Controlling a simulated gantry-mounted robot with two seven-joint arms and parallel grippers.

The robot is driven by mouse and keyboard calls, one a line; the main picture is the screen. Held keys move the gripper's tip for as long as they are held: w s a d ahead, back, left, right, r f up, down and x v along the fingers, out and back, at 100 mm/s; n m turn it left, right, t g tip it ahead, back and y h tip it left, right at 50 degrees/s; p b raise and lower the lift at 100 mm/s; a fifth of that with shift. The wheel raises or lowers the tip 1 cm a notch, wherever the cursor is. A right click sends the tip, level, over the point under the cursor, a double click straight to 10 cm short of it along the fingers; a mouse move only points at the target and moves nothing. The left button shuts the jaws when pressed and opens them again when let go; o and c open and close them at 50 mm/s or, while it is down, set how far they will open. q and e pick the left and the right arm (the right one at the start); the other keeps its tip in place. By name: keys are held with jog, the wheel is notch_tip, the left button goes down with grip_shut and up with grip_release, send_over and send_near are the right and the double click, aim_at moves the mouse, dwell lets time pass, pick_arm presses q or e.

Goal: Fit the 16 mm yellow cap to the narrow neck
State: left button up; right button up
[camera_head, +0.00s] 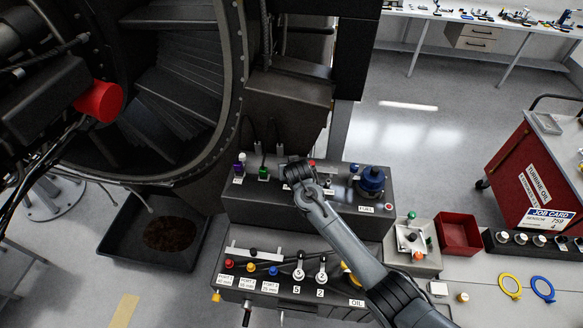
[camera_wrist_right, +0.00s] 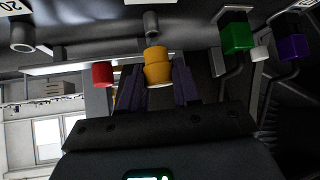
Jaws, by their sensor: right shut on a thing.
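My right gripper (camera_wrist_right: 158,88) is shut on a yellow cap (camera_wrist_right: 157,60), which has two stepped sections. In the right wrist view a grey neck (camera_wrist_right: 151,24) is in line with the cap; I cannot tell whether they touch. A wider grey neck (camera_wrist_right: 22,34) is at the left of that view. In the head view my right gripper (camera_head: 290,168) is over the upper dark box (camera_head: 330,205), and it hides the held cap and the neck. My left gripper is not in view.
A red cap (camera_wrist_right: 103,75) is close beside the gripper. A blue cap (camera_head: 371,180) is on the upper box.

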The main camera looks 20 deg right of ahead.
jog(key=shift+f+b, duration=0.3)
jog(key=shift+f, duration=0.2)
jog(key=shift+f+b, duration=0.35)
jog(key=shift+f, duration=0.3)
jog(key=o, duration=1.1)
jog(key=shift+f, duration=0.1)
jog(key=shift+d, duration=0.15)
jog(key=shift+s, duration=0.15)
jog(key=shift+s+r, duration=0.45)
jog(key=shift+r, duration=0.1)
jog(key=v, duration=0.3)
jog(key=b+v, duration=0.1)
jog(key=v, duration=0.2)
jog(key=a+v, duration=0.1)
jog(key=v, duration=0.2)
jog(key=shift+r, duration=0.3)
